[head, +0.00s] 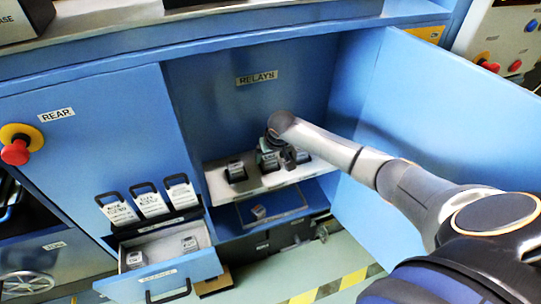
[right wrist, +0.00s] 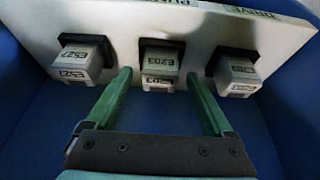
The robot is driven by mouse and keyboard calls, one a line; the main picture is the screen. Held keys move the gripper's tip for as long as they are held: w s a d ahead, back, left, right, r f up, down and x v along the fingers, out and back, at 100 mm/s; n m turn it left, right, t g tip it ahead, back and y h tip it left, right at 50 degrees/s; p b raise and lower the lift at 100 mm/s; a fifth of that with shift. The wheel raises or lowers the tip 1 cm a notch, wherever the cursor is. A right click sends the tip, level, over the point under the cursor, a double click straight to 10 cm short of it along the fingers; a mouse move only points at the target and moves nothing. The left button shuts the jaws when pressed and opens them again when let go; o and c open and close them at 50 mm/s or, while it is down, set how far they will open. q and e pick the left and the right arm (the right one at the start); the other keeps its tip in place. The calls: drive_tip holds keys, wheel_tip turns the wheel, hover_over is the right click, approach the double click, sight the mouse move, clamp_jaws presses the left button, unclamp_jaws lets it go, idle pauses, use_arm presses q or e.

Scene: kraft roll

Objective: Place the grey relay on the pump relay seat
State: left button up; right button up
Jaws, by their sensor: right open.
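A pale grey relay (right wrist: 160,68) with a dark-lettered label sits in the black middle seat (right wrist: 170,46) of the relay shelf. My right gripper (right wrist: 159,76) is open, with one green finger on each side of this relay and gaps showing between. In the head view my right gripper (head: 272,150) is at the middle of the shelf and partly covers that relay. A similar relay (right wrist: 82,62) is in one outer seat and another (right wrist: 238,75) in the other. The lettering by the middle seat is cut off, so I cannot tell which seat is the pump's. My left gripper is not in view.
The white shelf (head: 216,185) is inside the blue cabinet marked RELAYS, with its door (head: 440,120) open at right. A loose small block (head: 258,212) lies in the tray below. An open drawer (head: 160,250) holds two small relays at lower left.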

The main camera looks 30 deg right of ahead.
drive_tip(key=shift+r, duration=0.25)
drive_tip(key=p+v, duration=0.2)
drive_tip(key=v, duration=0.9)
drive_tip(key=s+a+f+n+t+y, duration=0.3)
drive_tip(key=s+a+f+n+y, duration=0.1)
drive_tip(key=s+a+f, duration=1.1)
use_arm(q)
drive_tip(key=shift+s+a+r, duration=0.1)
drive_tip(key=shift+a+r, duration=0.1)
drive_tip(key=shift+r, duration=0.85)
use_arm(e)
drive_tip(key=s+a+f+t, duration=0.1)
drive_tip(key=s+t, duration=0.1)
drive_tip(key=s, duration=0.6)
drive_tip(key=shift+n, duration=0.4)
drive_tip(key=shift+s+a, duration=0.1)
drive_tip(key=shift+a, duration=0.1)
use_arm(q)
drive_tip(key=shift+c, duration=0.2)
